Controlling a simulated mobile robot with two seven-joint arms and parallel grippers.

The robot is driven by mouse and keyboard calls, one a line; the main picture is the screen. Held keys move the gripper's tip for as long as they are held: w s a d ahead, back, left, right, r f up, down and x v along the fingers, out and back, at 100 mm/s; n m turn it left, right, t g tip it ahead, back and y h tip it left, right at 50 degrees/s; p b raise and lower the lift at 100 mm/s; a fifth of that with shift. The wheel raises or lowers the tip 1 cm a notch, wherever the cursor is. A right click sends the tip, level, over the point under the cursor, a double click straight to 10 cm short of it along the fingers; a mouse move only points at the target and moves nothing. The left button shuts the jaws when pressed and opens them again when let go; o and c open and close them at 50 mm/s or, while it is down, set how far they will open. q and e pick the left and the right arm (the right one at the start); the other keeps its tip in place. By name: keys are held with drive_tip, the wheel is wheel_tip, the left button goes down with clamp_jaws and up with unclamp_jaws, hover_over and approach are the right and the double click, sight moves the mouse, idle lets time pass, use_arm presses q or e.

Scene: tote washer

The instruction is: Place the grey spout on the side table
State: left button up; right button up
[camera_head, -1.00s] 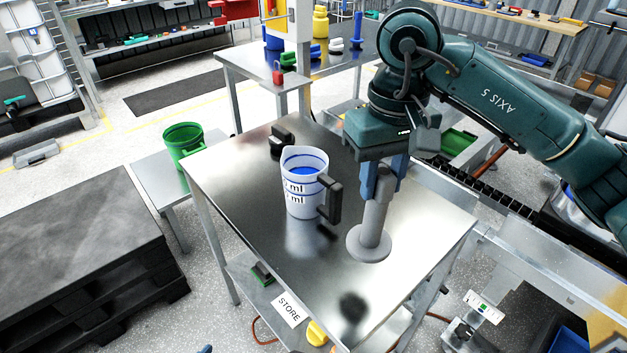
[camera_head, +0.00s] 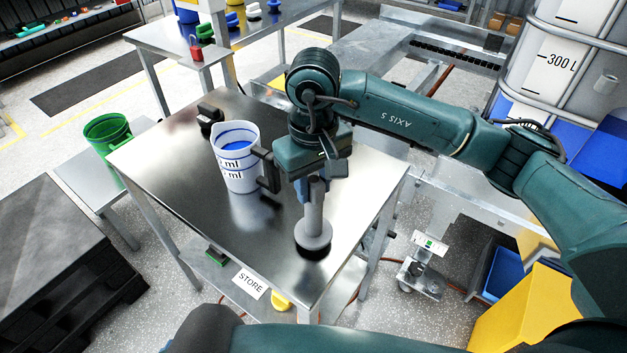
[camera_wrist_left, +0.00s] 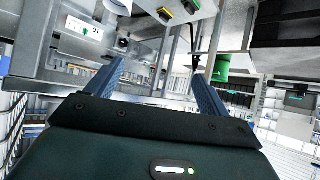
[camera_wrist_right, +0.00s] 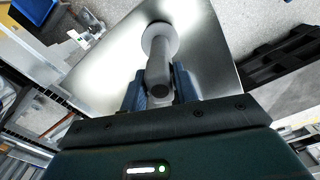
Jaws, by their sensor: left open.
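The grey spout (camera_head: 314,222) stands upright over the near right part of the steel table (camera_head: 190,185), round flange down. A dark patch shows just under the flange; whether it touches the tabletop I cannot tell. My right gripper (camera_head: 312,190) is shut on the spout's upper tube, fingers pointing down. The right wrist view shows the spout (camera_wrist_right: 159,62) between its two blue fingers (camera_wrist_right: 157,88). My left gripper (camera_wrist_left: 158,78) is open and empty in its wrist view, below table height; the head view does not show its fingers.
A white jug (camera_head: 238,160) with blue bands and a dark handle stands close left of my right gripper. A black block (camera_head: 210,120) is behind it. A green bucket (camera_head: 108,132) sits on a low grey table (camera_head: 82,182) at left. The tabletop's front left is clear.

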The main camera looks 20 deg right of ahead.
drive_tip(key=o, duration=0.5)
drive_tip(key=shift+c, duration=0.2)
wheel_tip(320, 180, up, 12)
drive_tip(key=b, duration=0.1)
drive_tip(key=shift+b, duration=0.35)
drive_tip(key=shift+f, duration=0.1)
